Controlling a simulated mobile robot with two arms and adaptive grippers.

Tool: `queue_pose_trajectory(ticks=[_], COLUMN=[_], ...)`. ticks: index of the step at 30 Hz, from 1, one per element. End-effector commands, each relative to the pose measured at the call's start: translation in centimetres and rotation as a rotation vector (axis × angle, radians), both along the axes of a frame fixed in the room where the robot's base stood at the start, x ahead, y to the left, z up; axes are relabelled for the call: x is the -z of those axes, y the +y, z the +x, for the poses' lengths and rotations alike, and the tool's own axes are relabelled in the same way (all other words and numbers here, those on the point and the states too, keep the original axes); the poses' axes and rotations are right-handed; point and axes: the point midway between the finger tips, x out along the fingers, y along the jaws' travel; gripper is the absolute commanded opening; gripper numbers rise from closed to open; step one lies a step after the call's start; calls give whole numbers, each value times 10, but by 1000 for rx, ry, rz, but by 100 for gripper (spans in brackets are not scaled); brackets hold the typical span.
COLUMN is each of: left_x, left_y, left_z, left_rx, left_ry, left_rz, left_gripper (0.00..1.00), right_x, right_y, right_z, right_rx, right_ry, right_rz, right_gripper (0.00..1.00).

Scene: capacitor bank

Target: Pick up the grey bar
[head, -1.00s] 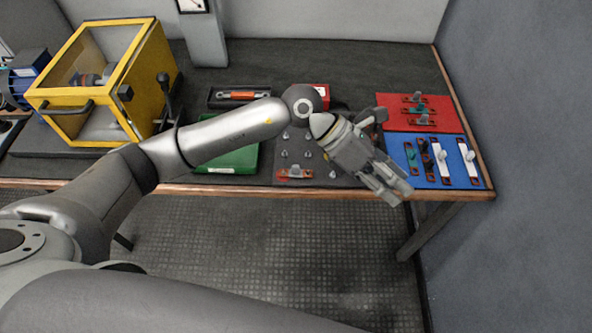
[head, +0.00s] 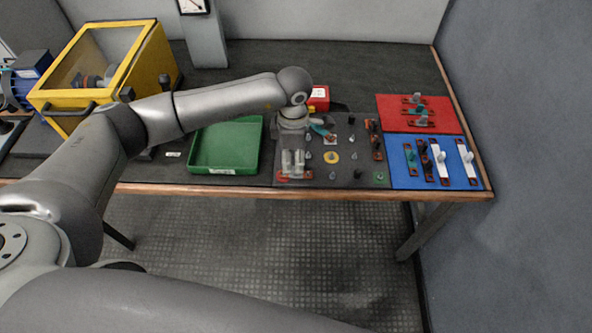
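A bar with a copper-brown base (head: 306,174) lies at the front left corner of the dark board; in the earlier frame a grey handle shows on it. My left gripper (head: 293,165) points down right over this bar, and its fingers hide most of the bar and the handle. I cannot tell whether the fingers touch it or are closed around it. Two other bars with grey handles lie on the red mat, at the back (head: 414,99) and at the front (head: 416,123). My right gripper is not in view.
The dark board (head: 345,178) carries several small posts and bars. A green tray (head: 226,158) stands left of it, empty. The blue mat (head: 455,180) at right holds several bars. A yellow-framed case (head: 100,65) stands at the back left.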

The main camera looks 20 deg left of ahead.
Motion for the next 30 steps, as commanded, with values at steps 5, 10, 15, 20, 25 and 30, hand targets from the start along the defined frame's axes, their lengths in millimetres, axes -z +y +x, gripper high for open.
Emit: queue_pose_trajectory(ticks=[5,10,15,20,25,30], left_x=[26,45,48,48,47,47], left_y=[-1,-1,-1,-1,-1,-1], left_z=[-4,-2,-2,-2,-2,-2], left_rx=[-1,0,0,0,0,-1], left_ry=[6,2,1,1,1,1], left_rz=[2,-1,0,0,0,0], left_gripper=[35,35,35,26,4,0], right_x=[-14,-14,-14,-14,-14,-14], right_y=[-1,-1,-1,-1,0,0], right_z=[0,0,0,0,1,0], right_rx=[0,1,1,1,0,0], right_ry=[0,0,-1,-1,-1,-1], right_rz=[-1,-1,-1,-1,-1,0], right_gripper=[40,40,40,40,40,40])
